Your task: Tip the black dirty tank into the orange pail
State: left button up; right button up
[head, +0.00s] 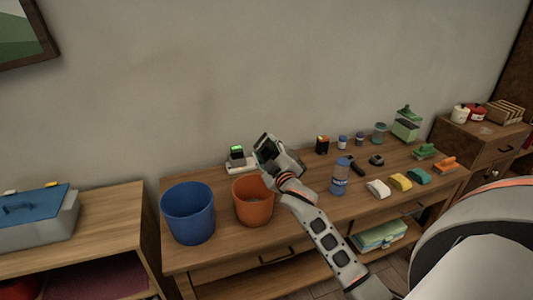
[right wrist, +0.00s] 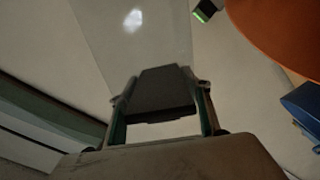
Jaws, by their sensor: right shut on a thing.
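My right gripper (head: 270,158) is shut on the black tank (head: 264,144). It holds the tank just above the back right rim of the orange pail (head: 253,210), which stands on the workbench. In the right wrist view the tank (right wrist: 158,90) shows as a dark block between the two fingers, and part of the orange pail (right wrist: 285,35) fills the upper right corner. The gripper hides part of the tank in the head view. I cannot tell whether anything is flowing from it. My left gripper is in neither view.
A blue pail (head: 188,215) stands left of the orange pail. A small device with a green light (head: 237,152) is behind it. A blue bottle (head: 340,178), brushes, sponges and jars stand on the workbench (head: 300,221) to the right. A blue-lidded box (head: 38,215) sits on the left cabinet.

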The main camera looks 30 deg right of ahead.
jog(key=r+m, duration=0.4)
jog(key=m, duration=0.1)
jog(key=a+r+m, duration=0.1)
jog(key=r+m, duration=0.1)
jog(key=shift+w+m, duration=0.15)
jog(key=shift+m, duration=0.25)
jog(key=shift+a+r+m, duration=0.2)
jog(key=shift+r+m, duration=0.5)
jog(key=shift+m, duration=0.2)
